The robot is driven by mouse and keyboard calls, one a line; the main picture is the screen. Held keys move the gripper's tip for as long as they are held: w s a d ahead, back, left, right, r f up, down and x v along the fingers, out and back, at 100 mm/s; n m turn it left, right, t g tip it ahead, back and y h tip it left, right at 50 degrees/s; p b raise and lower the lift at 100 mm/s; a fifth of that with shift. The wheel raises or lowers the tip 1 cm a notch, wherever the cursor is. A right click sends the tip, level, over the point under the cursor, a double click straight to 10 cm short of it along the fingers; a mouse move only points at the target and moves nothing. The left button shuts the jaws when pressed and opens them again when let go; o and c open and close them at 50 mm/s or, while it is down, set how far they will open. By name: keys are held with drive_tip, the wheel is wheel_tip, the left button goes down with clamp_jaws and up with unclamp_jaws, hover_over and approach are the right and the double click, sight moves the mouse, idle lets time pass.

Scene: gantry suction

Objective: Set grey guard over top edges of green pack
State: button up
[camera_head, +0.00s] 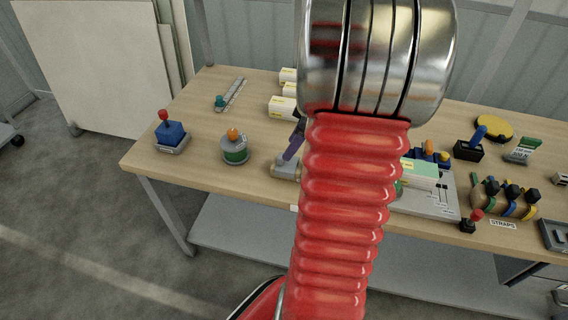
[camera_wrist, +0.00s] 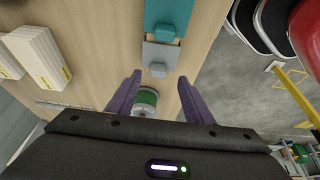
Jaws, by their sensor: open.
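A light grey piece with a raised tab (camera_wrist: 160,55) lies on the table in the wrist view, apparently the grey guard. In the head view, a grey piece (camera_head: 284,169) shows beside my arm, partly hidden. My gripper (camera_wrist: 159,78) is open and empty, its purple fingers spread on either side of the view below the grey piece. One purple finger shows in the head view (camera_head: 294,146). A pale green-topped box (camera_head: 423,168), apparently the green pack, sits on a grey fixture (camera_head: 432,203) right of my arm, which hides its left part.
A teal tabbed piece (camera_wrist: 168,14) lies beyond the grey one. White boxes (camera_head: 281,108) stand behind. Strapped rolls (camera_head: 505,198) are at right.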

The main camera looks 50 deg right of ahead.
sight(286, 163)
idle(0.3)
drive_tip(key=shift+x, duration=2.65)
drive_tip(key=shift+d, duration=0.1)
drive_tip(key=c, duration=1.1)
